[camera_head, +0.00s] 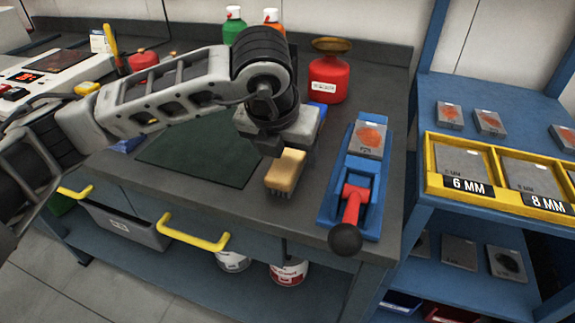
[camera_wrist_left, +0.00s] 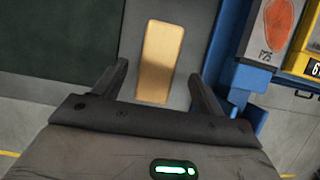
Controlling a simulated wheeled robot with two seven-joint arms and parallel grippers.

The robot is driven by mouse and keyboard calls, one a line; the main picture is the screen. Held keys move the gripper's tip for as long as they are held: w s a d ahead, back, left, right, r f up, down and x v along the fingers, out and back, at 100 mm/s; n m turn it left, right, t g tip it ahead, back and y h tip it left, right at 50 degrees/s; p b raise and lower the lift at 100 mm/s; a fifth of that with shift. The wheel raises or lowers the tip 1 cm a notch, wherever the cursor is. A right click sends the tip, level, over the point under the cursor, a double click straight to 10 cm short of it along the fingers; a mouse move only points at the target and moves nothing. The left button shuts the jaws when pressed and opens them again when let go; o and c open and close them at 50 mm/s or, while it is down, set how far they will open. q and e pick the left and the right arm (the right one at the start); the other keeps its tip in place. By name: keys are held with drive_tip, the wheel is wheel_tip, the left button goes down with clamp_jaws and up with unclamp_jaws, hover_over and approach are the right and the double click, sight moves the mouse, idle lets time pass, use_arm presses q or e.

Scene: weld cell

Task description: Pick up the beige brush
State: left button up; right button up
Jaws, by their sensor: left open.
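The beige brush (camera_head: 286,171) lies on the dark bench top, near the front edge. In the left wrist view its plain tan back (camera_wrist_left: 160,62) lies ahead of the fingers, roughly centred between them. My left gripper (camera_head: 279,150) is above and just behind the brush in the head view, pointing down. Part of the brush's far end is close to the gripper in the head view, and I cannot tell the exact height gap. My right gripper is not in view.
A blue clamp fixture (camera_head: 327,203) with a red lever and black knob stands right of the brush. A dark green mat (camera_head: 190,155) lies left. A red can (camera_head: 328,80) and bottles stand behind. A blue rack with a yellow tray (camera_head: 432,160) is at right.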

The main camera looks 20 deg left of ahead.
sight(287, 161)
use_arm(q)
drive_tip(key=x, duration=0.3)
drive_tip(key=shift+w+a+f, duration=0.15)
drive_tip(key=shift+f, duration=0.3)
drive_tip(key=shift+f+b, duration=0.2)
drive_tip(key=shift+b, duration=0.2)
idle(0.4)
drive_tip(key=c, duration=1.1)
